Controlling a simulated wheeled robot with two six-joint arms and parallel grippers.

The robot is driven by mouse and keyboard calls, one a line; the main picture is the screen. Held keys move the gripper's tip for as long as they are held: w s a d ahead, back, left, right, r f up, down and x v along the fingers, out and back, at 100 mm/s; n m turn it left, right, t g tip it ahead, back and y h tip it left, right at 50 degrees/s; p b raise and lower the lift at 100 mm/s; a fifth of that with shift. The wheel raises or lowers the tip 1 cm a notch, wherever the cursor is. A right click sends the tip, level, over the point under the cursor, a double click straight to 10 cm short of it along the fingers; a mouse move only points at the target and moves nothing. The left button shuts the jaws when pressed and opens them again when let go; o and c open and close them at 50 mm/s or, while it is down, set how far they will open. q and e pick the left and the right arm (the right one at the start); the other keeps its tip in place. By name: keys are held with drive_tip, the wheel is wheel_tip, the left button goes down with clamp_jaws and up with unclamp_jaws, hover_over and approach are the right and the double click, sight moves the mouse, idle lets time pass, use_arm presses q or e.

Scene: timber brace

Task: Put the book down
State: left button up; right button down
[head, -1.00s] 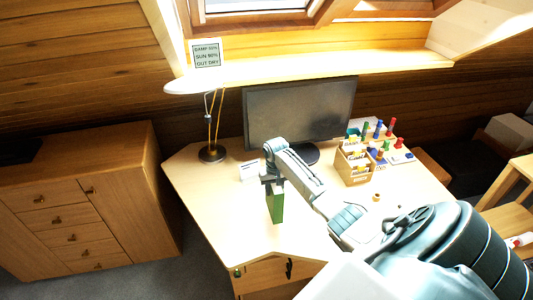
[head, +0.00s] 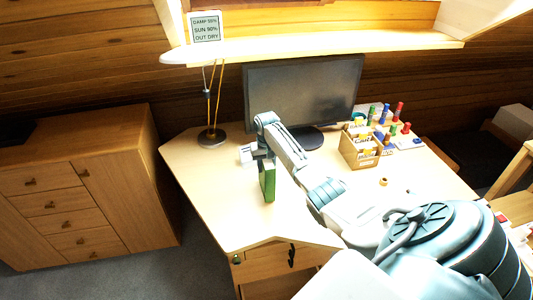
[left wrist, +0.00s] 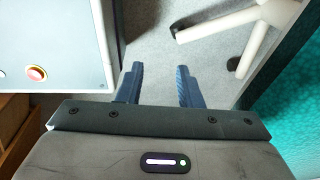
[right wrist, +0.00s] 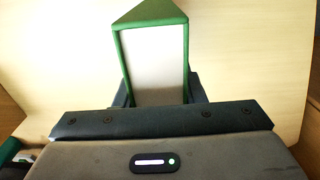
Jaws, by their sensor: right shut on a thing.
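The green book (head: 268,182) hangs upright below my right gripper (head: 264,157), over the left part of the desk (head: 215,195). My right gripper is shut on it. In the right wrist view, the book (right wrist: 153,62) shows a green cover edge and pale pages between the fingers (right wrist: 158,90). I cannot tell whether its lower end touches the desk top. My left gripper (left wrist: 159,72) is outside the head view. In the left wrist view it is open and empty, above the grey floor.
A small white box (head: 247,154) and a lamp (head: 211,136) stand behind the book. The monitor (head: 303,95) is at the back. A wooden card box (head: 360,148) and a tape roll (head: 383,182) are to the right. The desk left and front of the book is clear.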

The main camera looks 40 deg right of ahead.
use_arm(q)
drive_tip(key=shift+f, duration=0.4)
use_arm(e)
drive_tip(key=shift+f, duration=0.25)
drive_tip(key=shift+f, duration=0.1)
drive_tip(key=c, duration=0.9)
unclamp_jaws()
wheel_tip(320, 180, up, 11)
drive_tip(key=b, duration=0.3)
drive_tip(key=shift+f, duration=0.15)
use_arm(q)
drive_tip(key=shift+f, duration=1.75)
use_arm(e)
drive_tip(key=shift+r, duration=0.75)
